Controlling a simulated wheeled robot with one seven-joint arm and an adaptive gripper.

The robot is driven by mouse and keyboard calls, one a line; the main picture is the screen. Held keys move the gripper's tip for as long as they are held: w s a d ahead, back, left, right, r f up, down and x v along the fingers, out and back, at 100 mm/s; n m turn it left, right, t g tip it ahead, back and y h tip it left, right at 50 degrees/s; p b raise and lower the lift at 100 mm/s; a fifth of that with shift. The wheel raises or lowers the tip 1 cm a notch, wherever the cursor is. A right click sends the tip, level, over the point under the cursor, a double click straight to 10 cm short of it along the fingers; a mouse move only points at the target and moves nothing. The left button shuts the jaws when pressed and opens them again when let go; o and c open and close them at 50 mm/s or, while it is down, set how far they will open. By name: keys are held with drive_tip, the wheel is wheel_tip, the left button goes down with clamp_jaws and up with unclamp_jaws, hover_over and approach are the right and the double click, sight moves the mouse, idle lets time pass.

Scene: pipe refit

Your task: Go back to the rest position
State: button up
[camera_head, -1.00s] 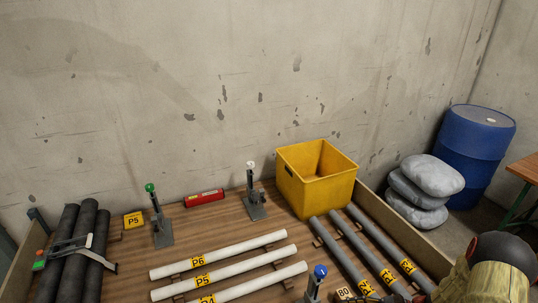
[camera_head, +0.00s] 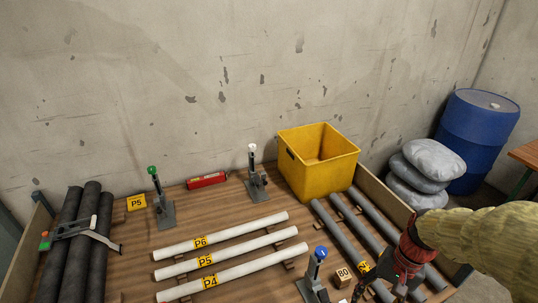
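My gripper (camera_head: 379,282) is at the lower right, dark and partly cut off by the bottom edge. It hangs over the grey pipes (camera_head: 352,233) on the right side of the wooden bench top (camera_head: 140,245). My arm, in a yellowish sleeve, comes in from the right edge. The gripper covers the near ends of the grey pipes and their labels. I cannot make out its fingertips or whether they hold anything.
White pipes (camera_head: 240,238) labelled P6, P5 and P4 lie mid-bench. Stands with green (camera_head: 160,200), white (camera_head: 255,180) and blue (camera_head: 314,272) knobs rise nearby. A yellow crate (camera_head: 322,178) is at the back; black pipes (camera_head: 78,250) lie left. A blue drum (camera_head: 475,135) and sacks (camera_head: 425,165) are beyond.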

drive_tip(key=s+a+r+n+t+h, duration=0.1)
drive_tip(key=s+a+r+n+t, duration=0.1)
drive_tip(key=r, duration=0.6)
drive_tip(key=s+a+r+n+t+h, duration=0.1)
drive_tip(key=s+a+r+n+t, duration=0.2)
drive_tip(key=r, duration=0.6)
drive_tip(key=shift+a+n+t+h, duration=0.3)
drive_tip(key=shift+a+n+t, duration=0.2)
drive_tip(key=shift+a+t, duration=0.6)
drive_tip(key=shift+a+r, duration=0.1)
drive_tip(key=shift+a, duration=0.1)
drive_tip(key=shift+c, duration=0.9)
